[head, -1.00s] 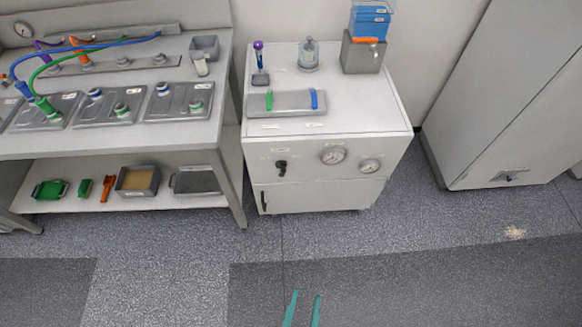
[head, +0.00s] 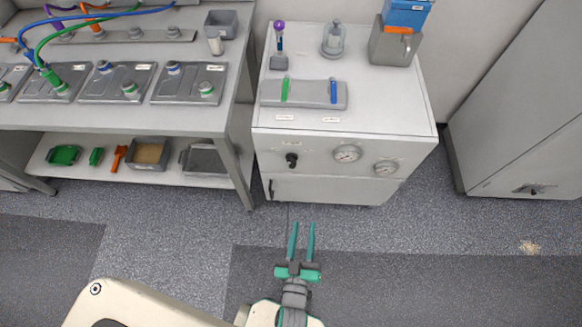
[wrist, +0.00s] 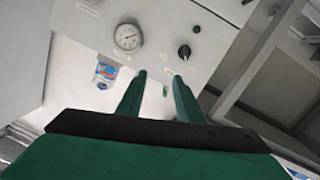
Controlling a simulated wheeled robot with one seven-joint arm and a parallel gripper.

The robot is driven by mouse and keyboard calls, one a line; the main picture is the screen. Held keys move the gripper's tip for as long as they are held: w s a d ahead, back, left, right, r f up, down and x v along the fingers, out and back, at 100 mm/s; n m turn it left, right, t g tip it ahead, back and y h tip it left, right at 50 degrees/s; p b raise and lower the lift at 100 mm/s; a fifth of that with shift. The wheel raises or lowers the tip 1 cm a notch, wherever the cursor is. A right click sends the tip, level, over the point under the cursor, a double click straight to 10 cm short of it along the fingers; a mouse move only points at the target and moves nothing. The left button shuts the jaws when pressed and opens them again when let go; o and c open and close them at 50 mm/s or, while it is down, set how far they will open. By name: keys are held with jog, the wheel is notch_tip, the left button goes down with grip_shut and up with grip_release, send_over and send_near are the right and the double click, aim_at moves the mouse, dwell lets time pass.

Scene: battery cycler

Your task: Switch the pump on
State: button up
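A black rotary knob (head: 291,160) sits on the left of the white cabinet's (head: 350,190) front panel. It also shows in the wrist view (wrist: 184,51), just beyond the fingertips. Small labels near the knob are too small to read. My gripper (head: 301,228) has green fingers, spread apart and empty, in front of the cabinet and apart from the knob. In the wrist view the gripper (wrist: 160,78) also shows a gap between its fingers.
A workbench (head: 130,117) with hoses is on the left. Another cabinet (head: 530,120) stands right. The floor in front is clear.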

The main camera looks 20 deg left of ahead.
aim_at(291, 164)
jog(key=w+a+f+n, duration=0.1)
jog(key=w+a+f, duration=0.1)
jog(key=w+a, duration=0.2)
jog(key=w+a+f+n+y, duration=0.1)
jog(key=w+a, duration=0.3)
jog(key=w, duration=0.7)
jog(key=w+a+f+n, duration=0.1)
jog(key=w+a+f, duration=0.2)
jog(key=w, duration=0.4)
jog(key=shift+w+a+t+y, duration=0.35)
jog(key=shift+a+t+y, duration=0.05)
jog(key=shift+a, duration=0.05)
grip_shut()
